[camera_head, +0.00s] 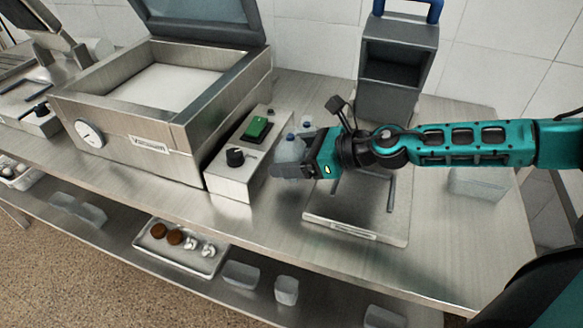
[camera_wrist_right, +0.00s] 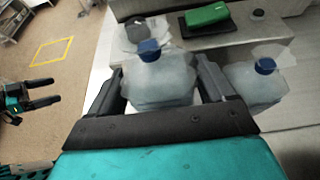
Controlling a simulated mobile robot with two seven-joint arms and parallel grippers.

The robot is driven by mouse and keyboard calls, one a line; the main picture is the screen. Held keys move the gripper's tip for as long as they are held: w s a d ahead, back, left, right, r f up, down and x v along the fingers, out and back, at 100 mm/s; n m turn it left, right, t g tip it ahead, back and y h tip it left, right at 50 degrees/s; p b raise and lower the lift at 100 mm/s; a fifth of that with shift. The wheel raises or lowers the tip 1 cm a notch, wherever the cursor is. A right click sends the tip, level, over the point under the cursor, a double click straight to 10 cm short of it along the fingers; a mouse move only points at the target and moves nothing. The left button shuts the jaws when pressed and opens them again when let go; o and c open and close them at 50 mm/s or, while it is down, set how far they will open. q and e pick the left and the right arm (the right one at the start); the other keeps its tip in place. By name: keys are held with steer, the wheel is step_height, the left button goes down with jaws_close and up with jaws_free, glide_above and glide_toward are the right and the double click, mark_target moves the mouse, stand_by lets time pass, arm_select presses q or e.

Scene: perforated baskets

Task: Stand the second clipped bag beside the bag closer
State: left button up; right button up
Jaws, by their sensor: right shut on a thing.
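My right gripper (camera_head: 293,158) is shut on a pale, translucent bag with a blue clip on top. The bag (camera_wrist_right: 160,80) is upright between the fingers in the right wrist view; the head view (camera_head: 289,150) shows it partly hidden by the gripper. I cannot tell whether its base touches the counter. Another similar blue-clipped bag (camera_wrist_right: 258,88) stands just right of it in the right wrist view, apart from the gripper. A tall grey device (camera_head: 398,80) with a blue handle, possibly the bag closer, stands behind my arm. My left gripper (camera_wrist_right: 45,94) is open and empty in the right wrist view.
A control box (camera_head: 235,172) with a green switch and black knob is close left of my right gripper. A large steel lidded machine (camera_head: 150,150) stands beyond it. A flat platform (camera_head: 385,222) lies beneath my arm. The counter's front strip (camera_head: 270,240) is clear.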

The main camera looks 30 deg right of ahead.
steer(key=shift+f, duration=0.4)
step_height(320, 180, down, 3)
steer(key=shift+r+b, duration=0.15)
steer(key=shift+b, duration=0.85)
steer(key=o, duration=1)
steer(key=shift+f, duration=0.25)
steer(key=shift+c, duration=0.2)
